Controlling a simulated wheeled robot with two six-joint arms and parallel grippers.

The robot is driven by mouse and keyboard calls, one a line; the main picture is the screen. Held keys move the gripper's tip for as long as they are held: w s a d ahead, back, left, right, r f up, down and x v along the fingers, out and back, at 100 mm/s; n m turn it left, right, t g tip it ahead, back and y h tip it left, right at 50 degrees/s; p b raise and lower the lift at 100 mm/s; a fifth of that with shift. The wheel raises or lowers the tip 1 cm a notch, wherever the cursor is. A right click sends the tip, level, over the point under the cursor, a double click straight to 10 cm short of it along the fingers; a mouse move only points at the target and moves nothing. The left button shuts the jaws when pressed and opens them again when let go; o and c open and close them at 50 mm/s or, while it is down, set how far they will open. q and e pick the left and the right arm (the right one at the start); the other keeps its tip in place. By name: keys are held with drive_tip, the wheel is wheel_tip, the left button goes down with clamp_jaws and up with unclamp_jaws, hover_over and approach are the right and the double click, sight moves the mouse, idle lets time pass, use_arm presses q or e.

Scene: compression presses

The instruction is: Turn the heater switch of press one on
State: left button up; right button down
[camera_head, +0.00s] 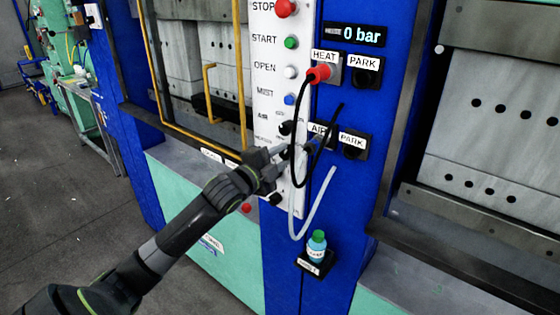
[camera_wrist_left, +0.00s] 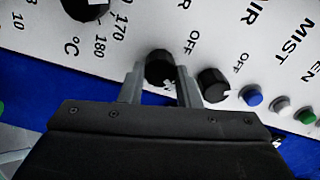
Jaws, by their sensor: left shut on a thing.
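The white control panel (camera_head: 270,60) of the press stands upright in the head view, with labelled buttons down it. My left gripper (camera_head: 284,150) is at its lower part, over the heater row, and hides the heater switch there. In the left wrist view the heater switch (camera_wrist_left: 160,66), a round black knob, sits between the two grey fingers of my left gripper (camera_wrist_left: 161,76), which is shut on it. A small white mark shows at the knob's lower side. An OFF label is to its right; the ON label is not readable. My right gripper is not in view.
The black air switch (camera_wrist_left: 213,86) sits close to the right finger. A temperature dial (camera_wrist_left: 84,8) is to the left. A red HEAT plug (camera_head: 319,73) and hanging cables (camera_head: 322,190) are right of my gripper. A green-capped bottle (camera_head: 316,247) stands below.

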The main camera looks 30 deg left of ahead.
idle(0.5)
use_arm(q)
drive_tip(key=o, duration=1)
drive_tip(key=shift+s+a+p, duration=0.2)
drive_tip(key=shift+s+p, duration=0.15)
drive_tip(key=shift+s, duration=2.55)
drive_tip(key=shift+s+a+p, duration=0.25)
drive_tip(key=shift+s+p, duration=0.1)
drive_tip(key=shift+s, duration=2.55)
drive_tip(key=shift+s+a+p, duration=0.2)
drive_tip(key=shift+s+p, duration=0.15)
drive_tip(key=shift+s, duration=2.55)
